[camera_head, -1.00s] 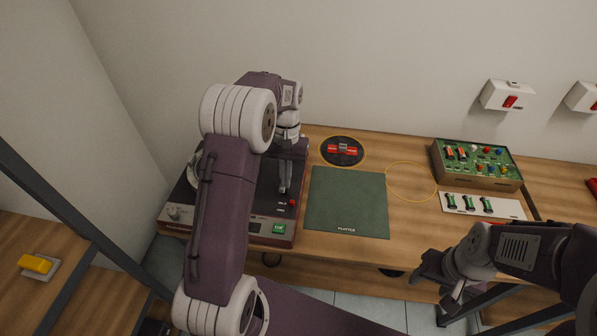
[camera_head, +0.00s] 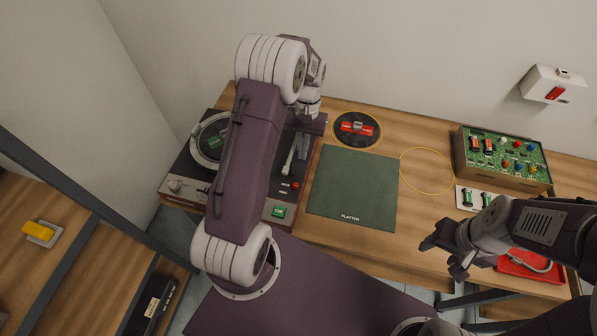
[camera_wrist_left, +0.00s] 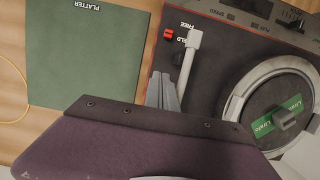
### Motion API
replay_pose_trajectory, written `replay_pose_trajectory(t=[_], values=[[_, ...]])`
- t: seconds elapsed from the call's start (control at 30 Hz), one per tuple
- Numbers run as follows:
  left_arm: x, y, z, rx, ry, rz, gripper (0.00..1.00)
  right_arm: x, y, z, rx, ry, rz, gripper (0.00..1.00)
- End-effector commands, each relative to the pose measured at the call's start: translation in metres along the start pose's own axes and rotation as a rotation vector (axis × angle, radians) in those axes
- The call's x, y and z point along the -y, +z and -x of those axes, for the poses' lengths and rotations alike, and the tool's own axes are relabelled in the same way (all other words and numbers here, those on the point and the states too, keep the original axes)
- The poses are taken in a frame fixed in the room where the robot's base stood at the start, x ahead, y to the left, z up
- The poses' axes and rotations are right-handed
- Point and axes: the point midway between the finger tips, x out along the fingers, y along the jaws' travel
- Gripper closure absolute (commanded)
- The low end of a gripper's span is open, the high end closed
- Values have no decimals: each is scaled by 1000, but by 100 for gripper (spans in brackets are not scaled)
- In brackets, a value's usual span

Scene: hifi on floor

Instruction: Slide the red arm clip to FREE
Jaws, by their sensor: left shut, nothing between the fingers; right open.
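The red arm clip (camera_head: 295,184) is a small red block on the dark record deck (camera_head: 200,177), beside the HELD label and behind the FREE label in the head view. It also shows clear of my fingers in the left wrist view (camera_wrist_left: 168,34). The pale tonearm (camera_wrist_left: 187,65) lies between the clip and the platter side. My left gripper (camera_head: 303,145) is shut and empty over the deck, apart from the clip; its grey fingers show in the left wrist view (camera_wrist_left: 163,92). My right gripper (camera_head: 447,257) is open and empty near the table's front edge.
A green platter mat (camera_head: 352,185) lies right of the deck. Behind it a black disc (camera_head: 357,130) holds a red part. A circuit box (camera_head: 502,160), a white strip with green parts (camera_head: 470,198) and a red tray (camera_head: 530,264) are at the right. The yellow ring area (camera_head: 427,170) is empty.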

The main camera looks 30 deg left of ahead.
Motion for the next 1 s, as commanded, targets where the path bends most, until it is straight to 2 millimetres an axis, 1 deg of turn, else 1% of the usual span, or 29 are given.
replay_pose_trajectory(t=[0.03,0.1,0.2,0.23,0.27,0.33,0.4,0.5,0.87,1.0], values=[[0,1,-11,4,0,0,100,0,0,0,0,0,0,46],[0,1,-27,5,0,0,100,0,0,1,0,0,0,46],[0,1,-48,4,0,0,100,0,0,2,0,0,0,46],[0,4,-50,4,0,-1,100,0,0,3,0,0,0,46],[0,10,-48,2,0,-1,100,0,0,6,0,0,0,46],[0,22,-51,2,0,-1,100,0,-1,8,0,0,0,46],[0,30,-54,1,0,-1,100,0,-1,9,0,0,0,46],[0,36,-56,0,0,-1,100,0,-1,10,0,0,0,46],[0,39,-58,-1,0,0,100,0,-1,10,0,0,0,46],[0,39,-57,0,0,0,100,0,-1,13,0,0,0,46]])
